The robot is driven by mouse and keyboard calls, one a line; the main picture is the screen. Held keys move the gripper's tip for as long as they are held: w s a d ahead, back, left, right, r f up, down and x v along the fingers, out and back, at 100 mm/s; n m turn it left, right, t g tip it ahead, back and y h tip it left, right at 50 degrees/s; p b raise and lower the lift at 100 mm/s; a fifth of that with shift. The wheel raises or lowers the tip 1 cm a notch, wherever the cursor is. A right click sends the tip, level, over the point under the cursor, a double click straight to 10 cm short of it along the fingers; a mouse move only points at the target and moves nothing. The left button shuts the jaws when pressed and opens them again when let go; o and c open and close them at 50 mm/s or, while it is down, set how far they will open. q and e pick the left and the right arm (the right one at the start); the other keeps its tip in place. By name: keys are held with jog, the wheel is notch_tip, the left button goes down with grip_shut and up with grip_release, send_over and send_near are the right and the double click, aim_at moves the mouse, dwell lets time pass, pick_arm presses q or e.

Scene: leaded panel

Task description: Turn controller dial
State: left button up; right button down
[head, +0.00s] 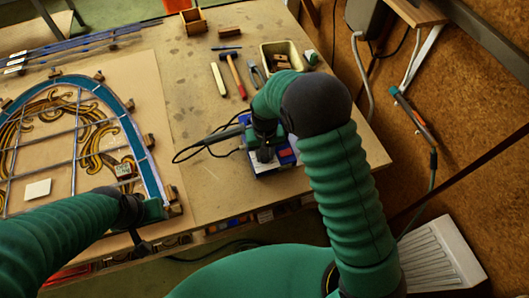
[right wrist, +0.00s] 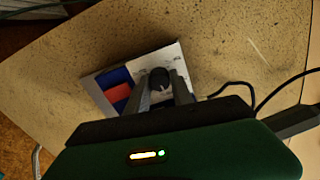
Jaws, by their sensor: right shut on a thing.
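The controller (right wrist: 118,88) is a small box with a pale face and a blue and red part, on the bench near its front edge. It also shows in the head view (head: 286,157), partly hidden by my right arm. Its dark round dial (right wrist: 159,76) sits on the pale face. My right gripper (right wrist: 162,86) reaches down over the box, its two fingers shut on the dial from both sides. In the head view the right gripper (head: 264,153) hides the dial. My left gripper (head: 150,212) is by the leaded panel's lower right corner; its fingers are not clear.
The arched leaded panel (head: 147,160) lies on a board at the left. A hammer (head: 234,76), other hand tools and a bin (head: 296,52) lie behind the controller. A black cable (head: 190,152) runs left of the controller. The bench (head: 190,110) between panel and controller is mostly clear.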

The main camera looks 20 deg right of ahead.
jog(key=m+p, duration=0.1)
jog(key=m, duration=0.5)
jog(key=shift+w+r+p, duration=0.15)
jog(key=shift+p, duration=0.25)
jog(key=m+p, duration=0.2)
jog(key=m, duration=0.4)
jog(key=shift+m, duration=0.3)
jog(key=c, duration=1.1)
grip_release()
notch_tip(320, 180, up, 16)
jog(key=shift+r+b, duration=0.2)
jog(key=shift+b, duration=0.95)
